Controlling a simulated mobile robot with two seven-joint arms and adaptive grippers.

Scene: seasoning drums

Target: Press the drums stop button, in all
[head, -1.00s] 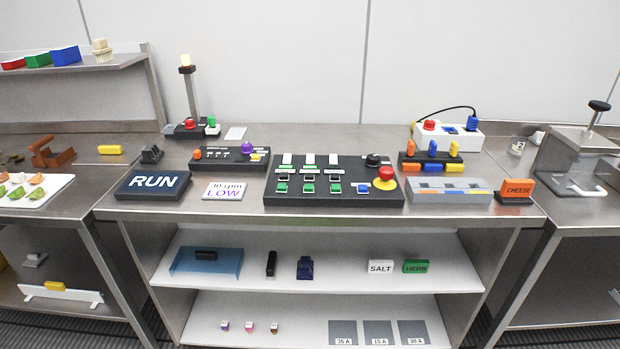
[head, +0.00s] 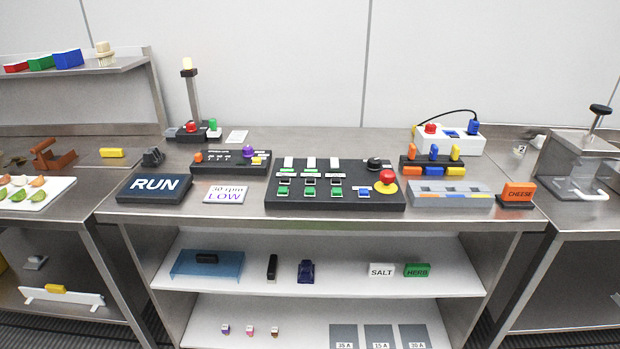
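A black control panel (head: 335,203) lies at the middle of the steel table. It carries a large red mushroom button (head: 387,177) on a yellow base at its right end, a black knob (head: 373,165), and several green buttons (head: 309,191) below white labels. A blue button (head: 363,193) sits left of the red one. Which button is marked as the drums stop cannot be read. A smaller red button (head: 191,127) stands beside a green one (head: 212,124) at the foot of the lamp post at the back left. Neither of my grippers is in view.
A RUN sign (head: 154,187) and a "30 rpm LOW" card (head: 227,195) lie left of the panel. Shelves below hold small items.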

